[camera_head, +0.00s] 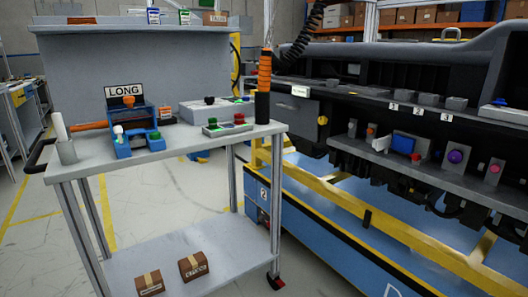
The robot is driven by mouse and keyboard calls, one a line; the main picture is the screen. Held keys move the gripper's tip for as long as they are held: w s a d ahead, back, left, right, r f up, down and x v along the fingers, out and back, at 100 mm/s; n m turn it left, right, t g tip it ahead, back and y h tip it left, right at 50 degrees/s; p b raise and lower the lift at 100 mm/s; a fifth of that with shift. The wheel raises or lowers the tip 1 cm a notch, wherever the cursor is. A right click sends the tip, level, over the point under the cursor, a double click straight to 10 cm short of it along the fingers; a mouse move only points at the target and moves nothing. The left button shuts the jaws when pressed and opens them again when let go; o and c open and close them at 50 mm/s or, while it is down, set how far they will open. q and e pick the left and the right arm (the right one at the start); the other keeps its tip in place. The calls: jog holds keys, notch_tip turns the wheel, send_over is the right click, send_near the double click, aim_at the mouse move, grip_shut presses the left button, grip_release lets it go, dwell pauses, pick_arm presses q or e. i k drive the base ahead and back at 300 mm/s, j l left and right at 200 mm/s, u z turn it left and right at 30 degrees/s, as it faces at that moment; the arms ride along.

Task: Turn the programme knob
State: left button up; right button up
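Several knob-like parts show, and I cannot tell for sure which is the programme knob. On the cart, an orange knob (128,101) sits just below a sign reading LONG (124,90), on a dark and blue unit (124,147). A black knob (209,100) stands on a low grey box (190,112). On the dashboard module at the right, a purple round knob (455,156) and a small pink-red knob (495,168) sit on grey plates. Neither of my grippers is in view.
The grey cart (185,148) stands left of the dashboard module (400,60). An orange and black tool (264,85) hangs on a coiled cable above the cart's right corner. Two cartons (193,266) lie on its lower shelf. A yellow rail (400,228) runs along the module.

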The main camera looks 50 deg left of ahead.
aim_at(210, 100)
jog(key=u, duration=2.1)
